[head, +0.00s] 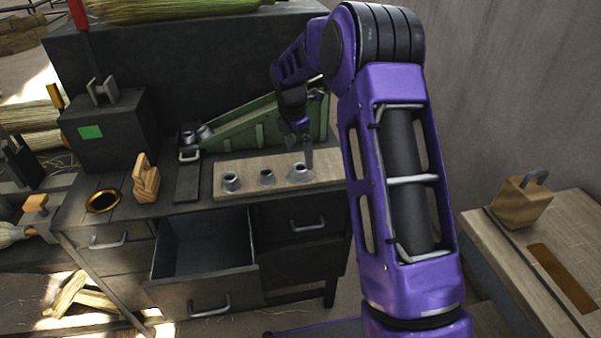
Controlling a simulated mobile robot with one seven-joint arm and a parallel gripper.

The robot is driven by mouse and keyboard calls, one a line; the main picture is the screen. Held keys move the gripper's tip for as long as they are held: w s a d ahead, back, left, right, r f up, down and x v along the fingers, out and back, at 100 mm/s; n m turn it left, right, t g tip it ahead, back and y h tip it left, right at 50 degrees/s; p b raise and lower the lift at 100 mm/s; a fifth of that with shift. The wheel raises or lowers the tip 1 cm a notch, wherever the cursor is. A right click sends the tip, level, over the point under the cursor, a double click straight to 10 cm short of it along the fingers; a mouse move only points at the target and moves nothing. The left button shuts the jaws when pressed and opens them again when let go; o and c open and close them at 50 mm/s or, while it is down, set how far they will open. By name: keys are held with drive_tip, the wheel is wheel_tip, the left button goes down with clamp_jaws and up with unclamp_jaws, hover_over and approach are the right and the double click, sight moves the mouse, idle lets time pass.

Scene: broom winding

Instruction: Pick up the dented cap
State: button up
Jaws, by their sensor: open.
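Three small grey metal caps stand in a row on a pale wooden board (335,178) on the dark workbench: a left cap (231,181), a middle cap (267,177) and a right cap (300,173). The right cap looks wider and less regular than the others, but a dent is too small to make out for certain. My gripper (300,156) is open and empty, pointing down just above the right cap. One finger reaches down close to the cap's far right side; I cannot tell whether it touches.
A green sloped metal frame (235,130) stands behind the board. An open, apparently empty drawer (205,250) juts out below. A wooden block (146,180) and a brass-rimmed ring (103,200) are at the left. My purple arm hides the bench's right end.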

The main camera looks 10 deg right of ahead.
sight(300, 166)
drive_tip(key=f, duration=0.4)
drive_tip(key=shift+s+b, duration=0.3)
drive_tip(key=shift+d+f, duration=0.1)
drive_tip(key=shift+f, duration=0.4)
drive_tip(key=c, duration=1.4)
drive_tip(key=shift+r, duration=0.1)
